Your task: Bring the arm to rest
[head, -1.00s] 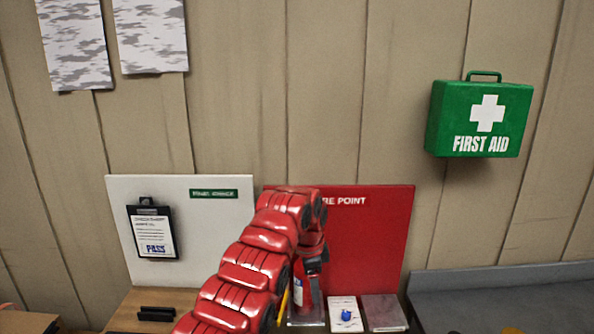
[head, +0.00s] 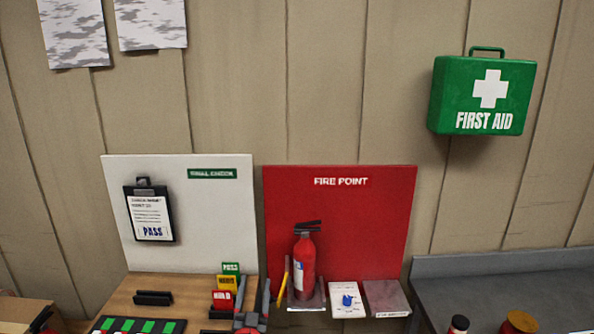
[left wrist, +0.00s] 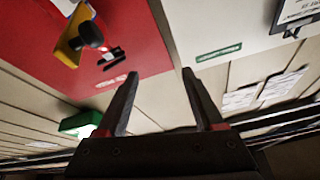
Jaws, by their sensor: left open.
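My left gripper (head: 253,290) points upward low in the head view, in front of the gap between the white and red boards. Its dark fingers stand apart with nothing between them; they also show open in the left wrist view (left wrist: 160,76). The red arm behind it is mostly below the head picture. My right gripper is in neither view.
A red fire extinguisher (head: 304,262) stands upright right of my gripper, before the red board (head: 370,220). Small coloured cards (head: 226,283) stand just left. A clipboard (head: 151,215) hangs on the white board (head: 210,235). A grey bench (head: 500,268) is at right.

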